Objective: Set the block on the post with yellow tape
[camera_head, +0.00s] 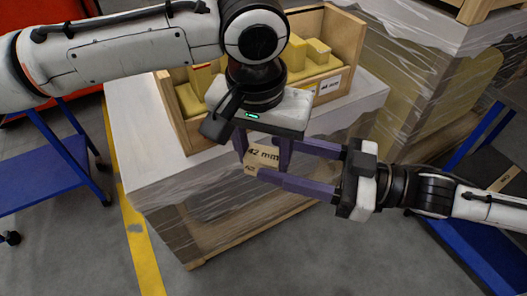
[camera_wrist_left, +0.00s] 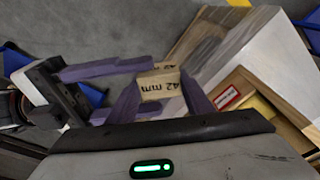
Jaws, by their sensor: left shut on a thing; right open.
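A light wooden block (camera_head: 262,156) marked "42 mm" is between the purple fingers of my left gripper (camera_head: 262,148), which is shut on it. The block is held over the near edge of the wrapped pallet load. The block also shows in the left wrist view (camera_wrist_left: 160,84) between my left fingertips (camera_wrist_left: 162,100). My right gripper (camera_head: 276,164) comes from the right and is open, its fingertips close beside the block. I cannot tell whether they touch it. I cannot make out a post with yellow tape in either view.
A wooden crate (camera_head: 344,45) with yellow foam pieces stands on the white-topped pallet load (camera_head: 150,165), behind my left gripper. A blue cart (camera_head: 45,180) is at left, with yellow floor tape (camera_head: 140,245) beside the load. Another wrapped load (camera_head: 410,75) stands at back right.

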